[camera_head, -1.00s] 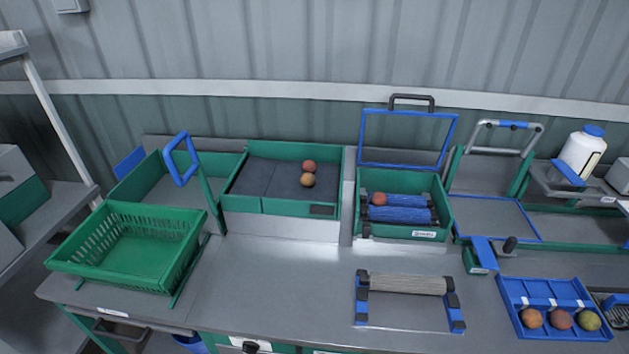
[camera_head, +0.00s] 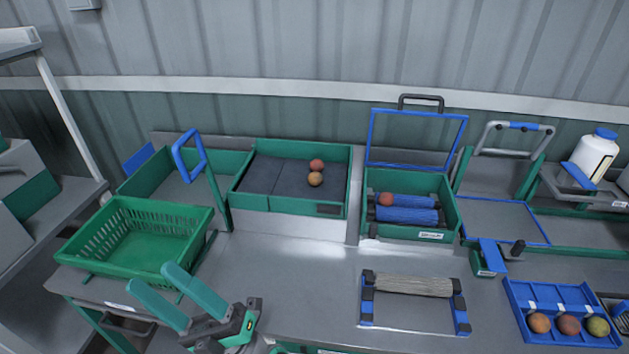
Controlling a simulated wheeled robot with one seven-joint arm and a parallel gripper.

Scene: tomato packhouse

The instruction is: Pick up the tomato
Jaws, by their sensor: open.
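Two tomatoes lie together on the dark mat of a green tray at the back middle: a redder one (camera_head: 317,165) behind and an orange one (camera_head: 315,179) in front. Another red tomato (camera_head: 386,200) sits beside blue rollers in a green box. Three more tomatoes sit in a blue divided tray at the lower right: orange (camera_head: 539,323), reddish (camera_head: 569,324) and greenish (camera_head: 598,326). I cannot tell which tomato the task means. My gripper (camera_head: 176,285) is open and empty at the lower left, in front of the green basket and far from every tomato.
The green basket (camera_head: 75,253) is empty at the left. A blue upright handle (camera_head: 190,157) stands beside the green mat tray (camera_head: 290,207). A roller frame (camera_head: 412,286) lies on the front bench. The bench middle (camera_head: 300,270) is clear. The blue tray (camera_head: 516,296) is at the right.

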